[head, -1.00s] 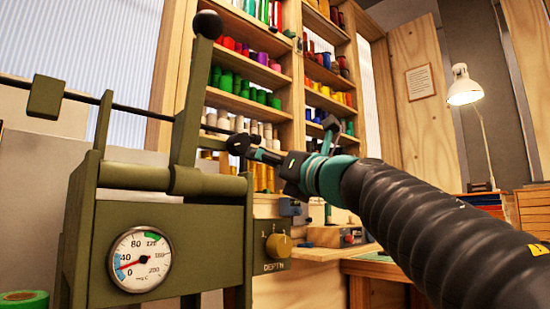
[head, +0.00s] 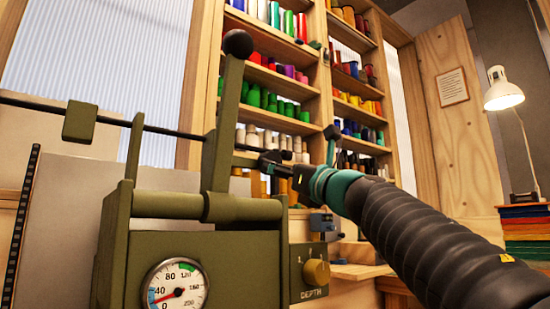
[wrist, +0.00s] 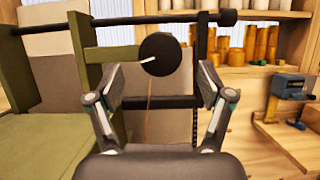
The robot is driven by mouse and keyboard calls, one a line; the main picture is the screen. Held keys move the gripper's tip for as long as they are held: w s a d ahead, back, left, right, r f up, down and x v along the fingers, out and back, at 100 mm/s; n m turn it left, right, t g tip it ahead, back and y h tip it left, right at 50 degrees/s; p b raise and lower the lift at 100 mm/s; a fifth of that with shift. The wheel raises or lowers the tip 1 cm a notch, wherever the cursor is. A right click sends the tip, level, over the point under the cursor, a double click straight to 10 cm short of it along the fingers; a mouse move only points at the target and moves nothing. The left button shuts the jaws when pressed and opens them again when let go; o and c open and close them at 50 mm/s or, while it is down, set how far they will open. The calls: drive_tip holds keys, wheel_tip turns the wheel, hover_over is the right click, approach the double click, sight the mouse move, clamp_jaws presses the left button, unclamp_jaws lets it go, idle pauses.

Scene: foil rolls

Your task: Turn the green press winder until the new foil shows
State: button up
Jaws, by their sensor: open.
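The olive green press (head: 190,245) stands at left in the head view, with an upright lever, a round gauge and a depth knob. In the wrist view a round black knob with a white mark (wrist: 165,52) sits at the end of a green bar; it looks like the winder. My gripper (wrist: 160,85) is open, with one finger on each side of and below the knob in the picture. I cannot tell whether either finger touches it. In the head view my gripper (head: 285,165) is right of the lever, partly hiding the winder. A thin copper-coloured line (wrist: 150,95) hangs below the knob.
A black rod (wrist: 120,20) crosses above the knob. Shelves of coloured rolls (head: 275,100) stand behind. A blue device (wrist: 290,86) sits on a wooden bench at right. A lamp (head: 503,95) stands far right.

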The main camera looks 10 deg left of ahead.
drive_tip(key=shift+p+x, duration=0.8)
drive_tip(key=shift+x, duration=1.55)
